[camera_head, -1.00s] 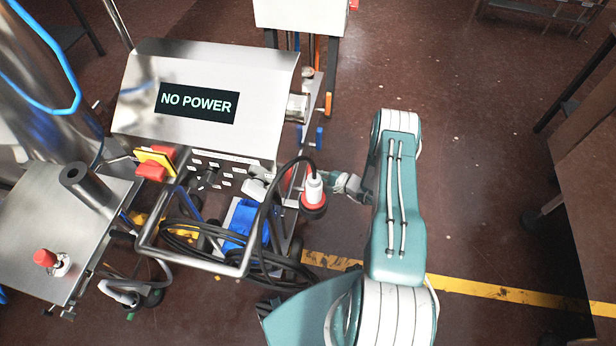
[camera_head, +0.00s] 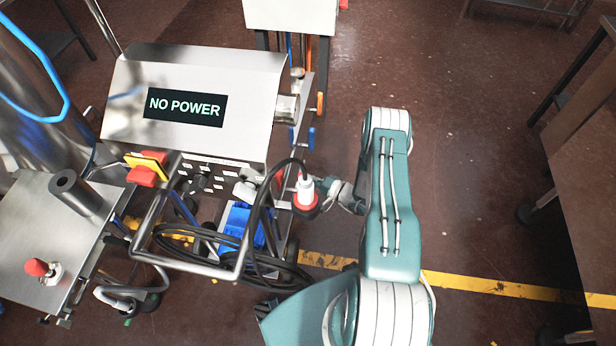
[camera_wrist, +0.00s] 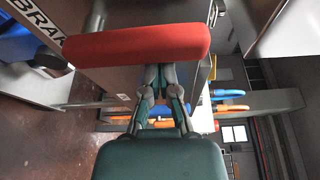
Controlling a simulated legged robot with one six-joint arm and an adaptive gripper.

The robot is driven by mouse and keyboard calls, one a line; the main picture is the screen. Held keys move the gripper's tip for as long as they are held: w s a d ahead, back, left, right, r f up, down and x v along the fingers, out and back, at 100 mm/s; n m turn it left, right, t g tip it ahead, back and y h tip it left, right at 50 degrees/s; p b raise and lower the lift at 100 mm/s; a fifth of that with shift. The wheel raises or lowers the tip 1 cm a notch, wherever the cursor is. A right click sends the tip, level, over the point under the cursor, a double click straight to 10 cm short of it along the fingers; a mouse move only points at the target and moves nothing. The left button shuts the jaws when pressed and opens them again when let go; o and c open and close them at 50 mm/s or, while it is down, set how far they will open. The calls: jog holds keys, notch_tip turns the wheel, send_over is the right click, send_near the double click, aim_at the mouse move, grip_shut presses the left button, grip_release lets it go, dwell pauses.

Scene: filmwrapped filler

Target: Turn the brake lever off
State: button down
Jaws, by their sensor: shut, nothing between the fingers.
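The brake lever shows in the wrist view as a thick red handle (camera_wrist: 140,43) lying across the picture. A partly cut-off label reading "BRAK" (camera_wrist: 35,35) is at its upper left. My gripper (camera_wrist: 160,75) is shut and empty, its fingertips close to the handle's lower edge. I cannot tell whether they touch it. In the head view my gripper (camera_head: 335,192) is at the machine's right side, beside a white and red plug (camera_head: 305,193); its fingertips are largely hidden. The lever cannot be made out clearly there.
The machine's screen (camera_head: 185,106) reads "NO POWER". A bent metal rail (camera_head: 195,263) and black cable coils (camera_head: 275,270) are in front. Orange (camera_wrist: 232,107) and blue (camera_wrist: 230,93) handles lie beyond my gripper. Floor to the right is open.

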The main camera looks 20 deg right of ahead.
jog(key=shift+a, duration=0.25)
jog(key=shift+d, duration=0.15)
jog(key=v, duration=1.2)
jog(key=shift+f, duration=0.15)
